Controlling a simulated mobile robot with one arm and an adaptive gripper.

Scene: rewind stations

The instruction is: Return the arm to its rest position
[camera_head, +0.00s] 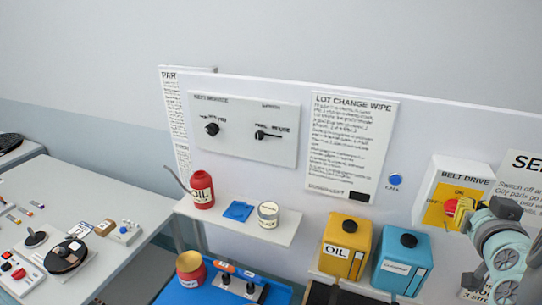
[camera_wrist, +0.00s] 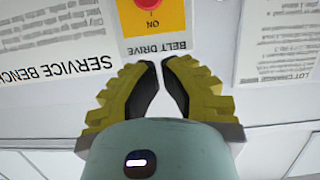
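My gripper (camera_wrist: 161,64) has yellow ridged fingers with black pads. In the wrist view the fingers lean in towards each other, with a narrow gap between the tips and nothing held there. In the head view my gripper (camera_head: 464,214) is at the far right, in front of the belt drive box (camera_head: 452,178) and overlapping the area beside its red button (camera_head: 451,206). Whether it touches the box cannot be told. In the wrist view the belt drive panel (camera_wrist: 155,45) and red button (camera_wrist: 148,3) appear upside down beyond the fingertips.
A shelf (camera_head: 240,228) holds a red oil can (camera_head: 202,190), a blue cloth (camera_head: 238,211) and a tin (camera_head: 268,214). Yellow (camera_head: 345,247) and blue (camera_head: 402,263) canisters stand left of my arm. A grey table (camera_head: 75,190) is at left.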

